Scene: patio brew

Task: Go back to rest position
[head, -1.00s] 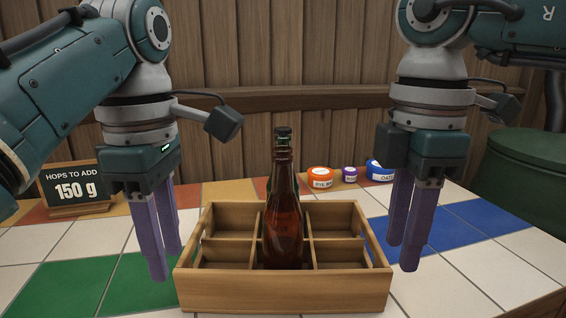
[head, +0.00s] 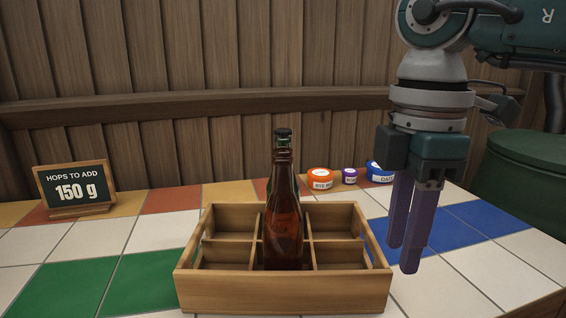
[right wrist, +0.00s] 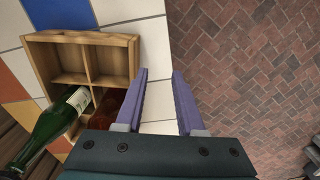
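My right gripper (head: 403,256) hangs fingers-down to the right of the wooden crate in the head view. In the right wrist view its purple fingers (right wrist: 160,72) are apart with nothing between them. My left gripper is out of view. The wooden crate (head: 283,292) stands on the tiled table with a brown bottle (head: 284,228) upright in a middle compartment. The right wrist view shows the crate (right wrist: 130,60) beside the fingers, with a green bottle (right wrist: 58,125) and the partly hidden brown bottle (right wrist: 107,108). The green bottle is mostly hidden behind the brown one in the head view.
A sign reading 150 g (head: 76,188) stands at the back left. An orange-lidded tin (head: 320,177), a purple one (head: 350,175) and a blue one (head: 378,170) stand at the back. A green barrel (head: 525,180) is at right.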

